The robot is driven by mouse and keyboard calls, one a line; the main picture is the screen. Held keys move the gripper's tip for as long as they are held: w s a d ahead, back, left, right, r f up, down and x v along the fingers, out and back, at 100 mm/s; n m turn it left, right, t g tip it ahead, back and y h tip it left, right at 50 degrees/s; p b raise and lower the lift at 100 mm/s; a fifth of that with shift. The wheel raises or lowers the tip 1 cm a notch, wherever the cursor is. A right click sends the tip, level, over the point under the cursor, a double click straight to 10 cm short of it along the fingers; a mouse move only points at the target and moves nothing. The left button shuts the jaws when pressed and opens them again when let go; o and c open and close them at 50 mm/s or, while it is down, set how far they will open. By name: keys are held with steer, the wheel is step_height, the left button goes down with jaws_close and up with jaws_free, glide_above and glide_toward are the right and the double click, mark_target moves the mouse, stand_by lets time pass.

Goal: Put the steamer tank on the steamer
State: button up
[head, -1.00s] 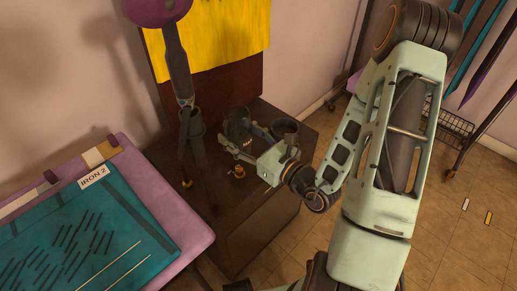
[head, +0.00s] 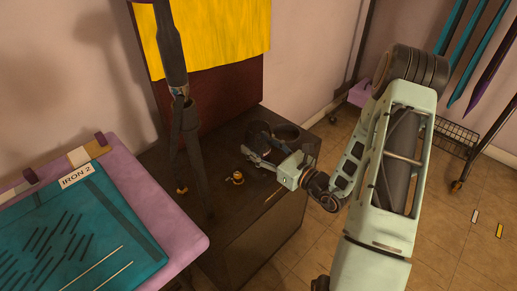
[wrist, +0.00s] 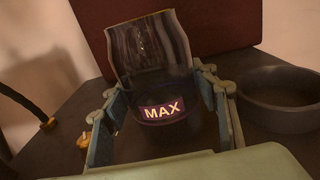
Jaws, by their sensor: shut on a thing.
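The steamer tank (wrist: 153,60) is a see-through, dark-tinted vessel with a purple "MAX" label near its base. In the wrist view it stands roughly upright between the two fingers of my gripper (wrist: 165,118), which is shut on it. In the head view the tank (head: 262,133) is above the dark cabinet top, with my gripper (head: 262,161) reaching it from the front right. I cannot tell whether its base touches the surface. A tall dark jointed upright (head: 171,48), possibly the steamer, stands left of the tank, apart from it; its top is out of view.
A dark round bowl (wrist: 282,98) sits close right of my gripper, also visible in the head view (head: 288,131). Small brass pieces (head: 237,178) lie on the cabinet top (head: 225,205). A purple ironing board (head: 190,235) is at the left, and a red panel rises behind.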

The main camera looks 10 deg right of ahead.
steer(key=shift+f, duration=0.2)
steer(key=o, duration=1.3)
steer(key=shift+r, duration=0.3)
steer(key=p+v, duration=0.2)
steer(key=v, duration=1)
